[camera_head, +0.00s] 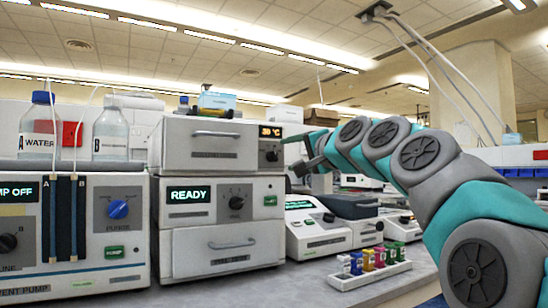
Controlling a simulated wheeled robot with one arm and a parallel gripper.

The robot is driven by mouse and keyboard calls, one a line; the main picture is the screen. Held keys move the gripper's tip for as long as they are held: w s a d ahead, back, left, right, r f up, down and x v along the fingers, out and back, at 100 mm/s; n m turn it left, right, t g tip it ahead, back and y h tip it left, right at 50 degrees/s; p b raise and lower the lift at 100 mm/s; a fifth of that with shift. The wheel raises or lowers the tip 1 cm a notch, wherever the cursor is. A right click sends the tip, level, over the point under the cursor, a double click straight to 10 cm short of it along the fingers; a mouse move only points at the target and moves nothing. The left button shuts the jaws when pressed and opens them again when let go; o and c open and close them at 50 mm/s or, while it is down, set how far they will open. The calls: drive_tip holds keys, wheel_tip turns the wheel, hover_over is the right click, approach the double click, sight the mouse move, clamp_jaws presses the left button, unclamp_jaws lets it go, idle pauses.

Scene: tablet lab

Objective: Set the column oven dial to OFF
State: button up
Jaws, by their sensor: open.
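A stack of white instruments stands in the middle. Its top unit (205,146) has a drawer-like front with a handle and an orange display (270,131) that seems to read 30 °C. A black dial (270,155) sits below that display; its marks are too small to read. I take this unit for the column oven, but its label is not legible. My gripper (293,154) is open and empty, just right of this dial and apart from it in the picture. The arm reaches in from the right.
Below is a unit with a READY display (188,195) and another black dial (237,202). A pump (82,285) with a blue knob (118,209) stands left, under two bottles. A white rack (370,276) of coloured vials lies on the bench in front.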

sight(276, 156)
drive_tip(key=shift+p+x, duration=0.7)
drive_tip(key=shift+x, duration=2.9)
drive_tip(key=shift+c, duration=0.3)
clamp_jaws()
